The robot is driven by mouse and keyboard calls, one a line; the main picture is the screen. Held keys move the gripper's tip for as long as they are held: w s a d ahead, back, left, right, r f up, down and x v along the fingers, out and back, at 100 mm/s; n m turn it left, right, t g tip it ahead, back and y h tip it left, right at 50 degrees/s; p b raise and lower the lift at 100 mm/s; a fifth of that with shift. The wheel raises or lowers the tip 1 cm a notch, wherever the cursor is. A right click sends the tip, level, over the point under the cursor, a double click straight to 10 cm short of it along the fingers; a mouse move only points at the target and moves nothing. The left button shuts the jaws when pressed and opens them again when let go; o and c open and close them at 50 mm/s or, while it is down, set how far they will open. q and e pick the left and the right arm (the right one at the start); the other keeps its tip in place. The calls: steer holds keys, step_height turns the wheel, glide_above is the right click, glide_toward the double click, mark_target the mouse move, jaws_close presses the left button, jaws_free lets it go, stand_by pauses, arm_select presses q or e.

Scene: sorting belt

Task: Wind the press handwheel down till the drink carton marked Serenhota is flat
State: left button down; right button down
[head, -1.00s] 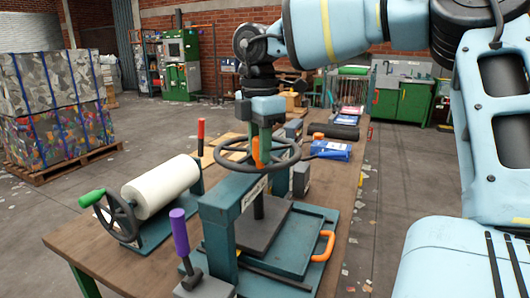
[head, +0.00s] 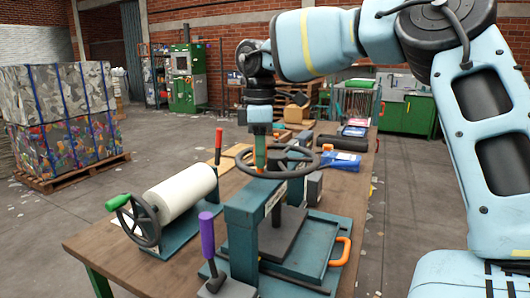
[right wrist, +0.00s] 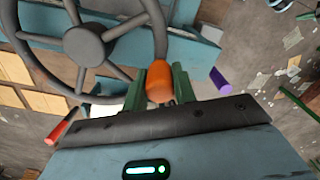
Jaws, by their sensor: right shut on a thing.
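The teal press (head: 240,215) stands on the near end of the workbench, with its dark handwheel (head: 300,173) lying level on top. My right gripper (head: 260,167) reaches down from above onto the wheel's orange knob. In the right wrist view the green fingers of the right gripper (right wrist: 158,88) are shut on either side of the orange knob (right wrist: 158,80), at the rim beside the wheel's spokes and hub (right wrist: 85,45). I cannot make out the Serenhota carton; the press frame hides part of the space under the screw. My left gripper is not in view.
A white roller (head: 182,192) with a green-handled crank stands left of the press. A purple-handled lever (head: 207,235) rises in front, and an orange handle (head: 343,250) sits at the right. Blue packs (head: 342,163) lie behind. Strapped bales (head: 62,120) stand on the floor at left.

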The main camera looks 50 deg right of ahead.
steer(key=shift+w+r, duration=0.1)
steer(key=shift+w, duration=0.15)
stand_by(0.3)
steer(key=c, duration=1.1)
jaws_free()
step_height(320, 180, up, 8)
steer(key=shift+f+p, duration=0.15)
steer(key=shift+p, duration=0.25)
